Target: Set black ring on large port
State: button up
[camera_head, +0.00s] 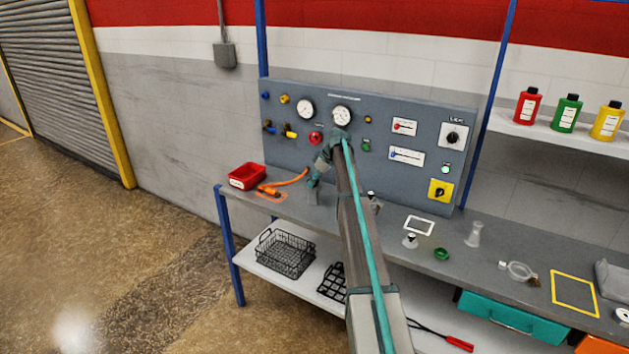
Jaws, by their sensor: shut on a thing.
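My gripper (314,184) points down over the back left of the bench, in front of the control panel. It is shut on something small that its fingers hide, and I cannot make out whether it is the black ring. A short grey fitting (313,198) stands on the bench right below the fingertips. Another grey fitting (375,204), with a dark top, stands to the right, partly behind my arm. I cannot tell which fitting is the large port. No black ring shows clearly.
A red bin (248,176) and an orange hose (286,183) lie left of my gripper. The control panel (380,150) rises behind. A green ring (441,254), a glass flask (473,235) and a clear ring (519,271) are on the bench to the right.

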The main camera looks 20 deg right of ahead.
jog(key=o, duration=0.6)
jog(key=shift+s+a+f, duration=0.1)
jog(key=shift+s+f, duration=0.15)
jog(key=shift+f, duration=0.4)
jog(key=o, duration=0.3)
jog(key=shift+w+f, duration=0.1)
jog(key=shift+f, duration=0.05)
jog(key=shift+w, duration=0.15)
jog(key=shift+r, duration=0.35)
jog(key=v, duration=1.2)
